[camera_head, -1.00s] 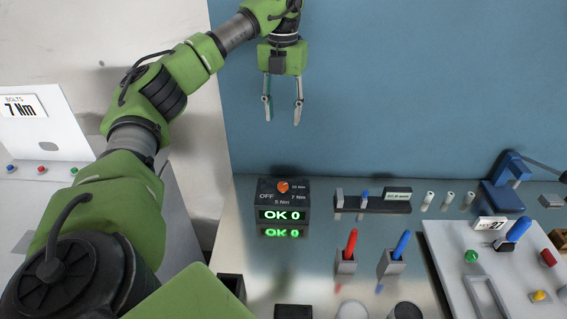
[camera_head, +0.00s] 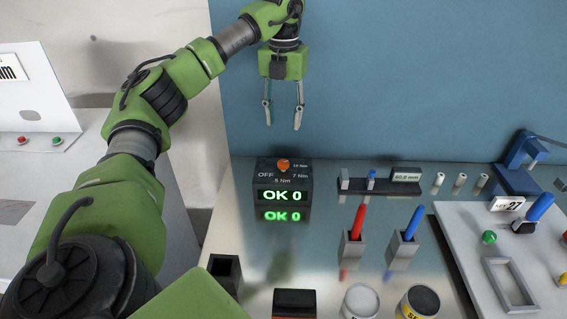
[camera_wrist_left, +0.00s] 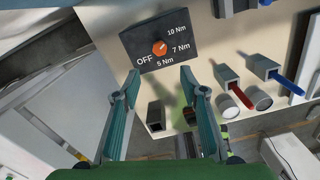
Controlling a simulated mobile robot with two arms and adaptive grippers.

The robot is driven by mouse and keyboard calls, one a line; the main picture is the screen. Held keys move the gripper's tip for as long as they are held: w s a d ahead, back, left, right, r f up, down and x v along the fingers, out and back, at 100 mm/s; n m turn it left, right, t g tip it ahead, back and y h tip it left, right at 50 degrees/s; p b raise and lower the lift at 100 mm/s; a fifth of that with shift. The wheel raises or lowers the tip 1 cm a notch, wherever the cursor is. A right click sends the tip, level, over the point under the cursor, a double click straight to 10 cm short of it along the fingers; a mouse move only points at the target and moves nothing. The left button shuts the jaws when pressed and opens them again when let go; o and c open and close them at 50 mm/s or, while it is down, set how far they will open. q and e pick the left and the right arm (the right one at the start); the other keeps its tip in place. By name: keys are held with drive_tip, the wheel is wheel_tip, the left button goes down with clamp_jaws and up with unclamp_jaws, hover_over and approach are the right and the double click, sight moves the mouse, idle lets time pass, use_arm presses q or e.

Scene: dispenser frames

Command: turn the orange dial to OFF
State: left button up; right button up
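The orange dial (camera_head: 284,165) sits on top of a dark box (camera_head: 262,188) marked OFF, 5 Nm, 7 Nm and 10 Nm. The box's front display reads OK 0. In the left wrist view the dial (camera_wrist_left: 159,48) is in the middle of the markings, beyond the fingertips. Its exact pointing direction is too small to tell. My left gripper (camera_head: 283,115) hangs fingers down above the box, open and empty, apart from the dial. In the left wrist view its two fingers (camera_wrist_left: 158,82) are spread wide. My right gripper is not in view.
Right of the box stand a slide gauge (camera_head: 380,187), red (camera_head: 359,221) and blue (camera_head: 413,224) tools in holders, and two cans (camera_head: 418,303). A white board (camera_head: 470,250) with coloured parts lies at right. A blue wall (camera_head: 400,80) rises behind.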

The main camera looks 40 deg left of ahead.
sight(283, 162)
use_arm(q)
wheel_tip(283, 162, down, 13)
drive_tip(key=p, duration=0.3)
drive_tip(key=shift+r, duration=0.15)
drive_tip(key=shift+f, duration=0.45)
drive_tip(key=c, duration=1.1)
